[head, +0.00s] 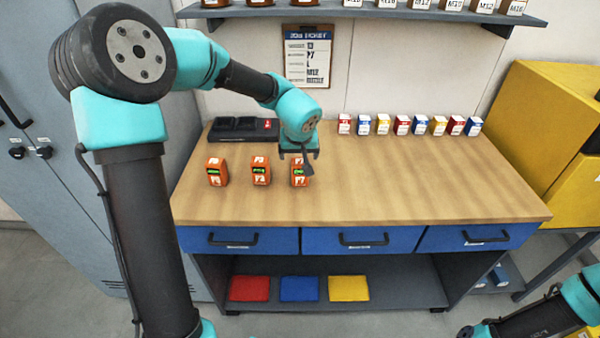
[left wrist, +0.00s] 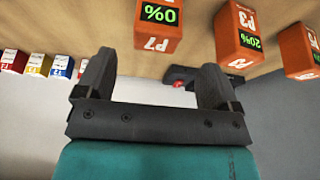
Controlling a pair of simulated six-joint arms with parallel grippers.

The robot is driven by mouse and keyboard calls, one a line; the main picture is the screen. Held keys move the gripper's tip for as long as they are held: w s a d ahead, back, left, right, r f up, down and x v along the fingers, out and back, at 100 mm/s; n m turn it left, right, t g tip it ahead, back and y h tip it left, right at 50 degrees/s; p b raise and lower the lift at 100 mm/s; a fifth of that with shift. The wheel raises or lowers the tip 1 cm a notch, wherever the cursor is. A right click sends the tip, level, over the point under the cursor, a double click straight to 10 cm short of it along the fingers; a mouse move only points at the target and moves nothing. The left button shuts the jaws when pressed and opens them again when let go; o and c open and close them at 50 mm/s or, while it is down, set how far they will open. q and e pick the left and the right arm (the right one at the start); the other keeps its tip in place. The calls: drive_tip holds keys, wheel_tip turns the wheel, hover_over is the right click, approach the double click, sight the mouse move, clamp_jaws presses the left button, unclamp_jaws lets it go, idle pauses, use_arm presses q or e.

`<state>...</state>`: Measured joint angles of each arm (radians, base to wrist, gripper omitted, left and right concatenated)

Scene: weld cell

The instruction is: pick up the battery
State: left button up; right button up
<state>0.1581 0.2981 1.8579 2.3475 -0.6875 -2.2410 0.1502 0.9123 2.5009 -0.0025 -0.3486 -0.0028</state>
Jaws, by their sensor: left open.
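Three orange batteries stand in a row on the wooden bench. The right one, marked P7 (head: 299,177), is partly hidden by my left gripper (head: 299,154) in the head view. The middle one is marked P3 (head: 261,171), and another battery (head: 217,172) stands to its left. In the left wrist view, which looks upside down, P7 (left wrist: 158,26) reads 0% and P3 (left wrist: 238,35) reads 20%. The third battery (left wrist: 299,50) is cut by the edge. My left gripper (left wrist: 157,62) is open and empty, close to P7, with P7 beyond its fingers.
A black dock (head: 232,135) with a red part stands at the bench's back left. Several small coloured boxes (head: 402,124) line the back right. A job ticket (head: 308,57) hangs on the wall. The bench's front right (head: 430,185) is clear. Part of my right arm shows at bottom right.

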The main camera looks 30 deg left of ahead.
sight(300, 161)
use_arm(q)
drive_tip(key=shift+x, duration=1.75)
drive_tip(key=shift+f, duration=0.15)
drive_tip(key=x, duration=0.5)
drive_tip(key=shift+w+d, duration=0.15)
drive_tip(key=shift+c, duration=0.5)
drive_tip(key=c, duration=1.1)
